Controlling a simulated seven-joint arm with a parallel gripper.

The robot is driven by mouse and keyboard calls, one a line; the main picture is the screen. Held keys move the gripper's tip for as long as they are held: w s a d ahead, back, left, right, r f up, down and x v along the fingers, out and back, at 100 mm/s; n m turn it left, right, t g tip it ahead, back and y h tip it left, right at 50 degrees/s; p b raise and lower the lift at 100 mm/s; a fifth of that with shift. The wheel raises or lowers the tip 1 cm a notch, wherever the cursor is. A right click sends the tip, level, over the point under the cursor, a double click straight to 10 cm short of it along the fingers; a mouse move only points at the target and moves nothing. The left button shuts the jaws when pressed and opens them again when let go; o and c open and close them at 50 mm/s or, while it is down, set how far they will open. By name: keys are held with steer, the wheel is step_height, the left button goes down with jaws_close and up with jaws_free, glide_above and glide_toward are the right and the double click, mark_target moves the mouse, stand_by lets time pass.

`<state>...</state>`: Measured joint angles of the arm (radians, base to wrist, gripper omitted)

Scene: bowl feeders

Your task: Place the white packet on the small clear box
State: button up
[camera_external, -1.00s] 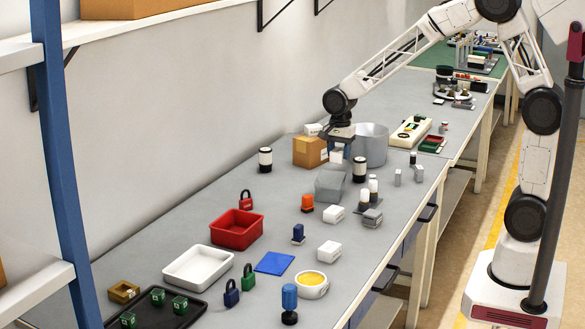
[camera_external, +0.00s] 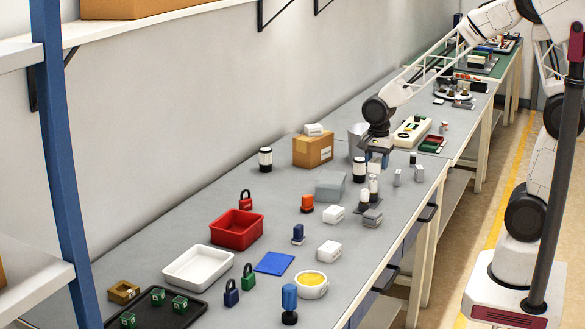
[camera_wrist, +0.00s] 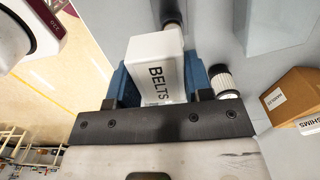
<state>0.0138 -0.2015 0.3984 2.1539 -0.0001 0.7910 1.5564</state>
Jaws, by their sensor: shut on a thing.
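The white packet (camera_wrist: 157,62), with "BELTS" printed on its side, is between the two blue fingers of my gripper (camera_wrist: 158,84) in the wrist view. My gripper is shut on it. In the external view, my gripper (camera_external: 377,162) hangs above the bench, just right of a black-and-white canister; the packet is mostly hidden there. The small clear box (camera_external: 330,184) looks pale grey and see-through and stands on the bench left of and nearer than the gripper. In the wrist view, a pale translucent box (camera_wrist: 279,27), apparently the same one, is at the upper right, apart from the packet.
The black-and-white canister (camera_external: 359,170) stands close to my gripper. A cardboard box (camera_external: 313,150) with another white packet (camera_external: 314,130) on top is to the left. A grey bin (camera_external: 356,136) is behind. White-topped bottles (camera_external: 373,188) stand just below the gripper in the picture.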

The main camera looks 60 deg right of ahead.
steer(key=shift+w, duration=0.15)
glide_above(330, 177)
steer(key=shift+s+f, duration=0.45)
steer(key=shift+f, duration=0.25)
stand_by(0.6)
steer(key=shift+w, duration=0.3)
steer(key=shift+w+f, duration=0.15)
steer(key=shift+f, duration=1.65)
steer(key=shift+f, duration=0.15)
steer(key=o, duration=1)
